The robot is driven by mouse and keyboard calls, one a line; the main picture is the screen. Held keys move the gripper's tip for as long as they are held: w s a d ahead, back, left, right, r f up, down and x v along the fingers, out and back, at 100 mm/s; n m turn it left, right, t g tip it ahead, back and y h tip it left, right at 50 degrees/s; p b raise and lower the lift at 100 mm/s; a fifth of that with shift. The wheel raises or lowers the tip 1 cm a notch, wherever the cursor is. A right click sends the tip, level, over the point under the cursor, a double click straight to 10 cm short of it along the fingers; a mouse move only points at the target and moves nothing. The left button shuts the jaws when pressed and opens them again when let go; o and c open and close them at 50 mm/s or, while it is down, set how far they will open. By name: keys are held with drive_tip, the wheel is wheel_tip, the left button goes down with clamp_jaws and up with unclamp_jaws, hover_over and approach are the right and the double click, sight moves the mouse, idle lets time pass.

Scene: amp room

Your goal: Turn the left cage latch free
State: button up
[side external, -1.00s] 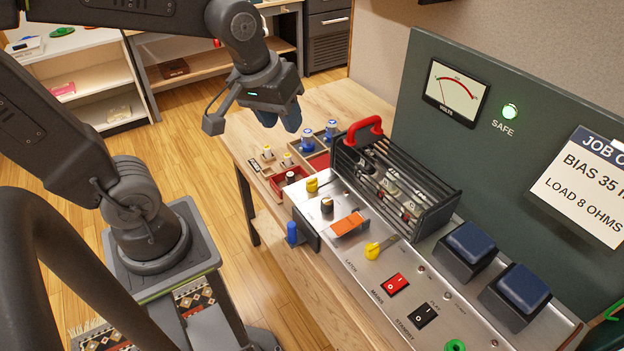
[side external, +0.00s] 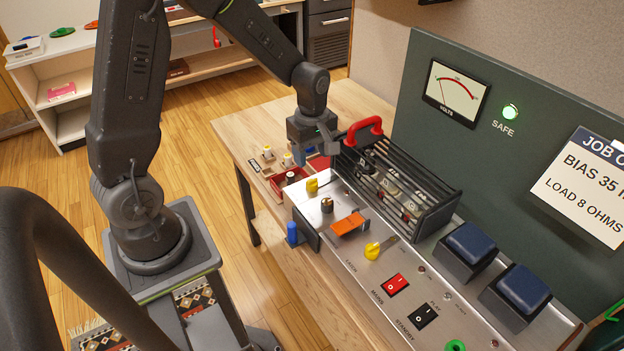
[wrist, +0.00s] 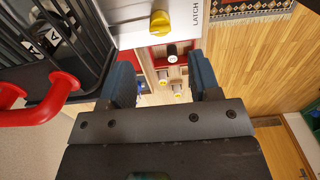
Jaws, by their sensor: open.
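The left cage latch, a yellow knob (side external: 312,185), sits on the left end of the metal amp panel. The wrist view shows this yellow knob (wrist: 159,22) beside a LATCH label, beyond the fingertips. A second yellow latch (side external: 373,250) with a grey tab lies farther right. The black barred cage (side external: 440,212) with a red handle (side external: 362,128) stands behind the panel over the tubes. My gripper (side external: 309,158) is above and behind the left latch, beside the cage's left end. In the wrist view my gripper (wrist: 163,75) is open, its blue fingers apart and empty.
Compartments with knobs and a red tray (side external: 287,180) lie on the bench below and left of my gripper. A black knob (side external: 327,205), an orange piece (side external: 349,224) and a blue-handled part (side external: 291,233) are near the latch. Two dark blue-topped blocks (side external: 470,244) stand at right.

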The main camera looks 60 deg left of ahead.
sight(312, 180)
wheel_tip(312, 180, down, 8)
drive_tip(key=shift+f, duration=0.25)
drive_tip(key=shift+c, duration=0.5)
drive_tip(key=c, duration=0.8)
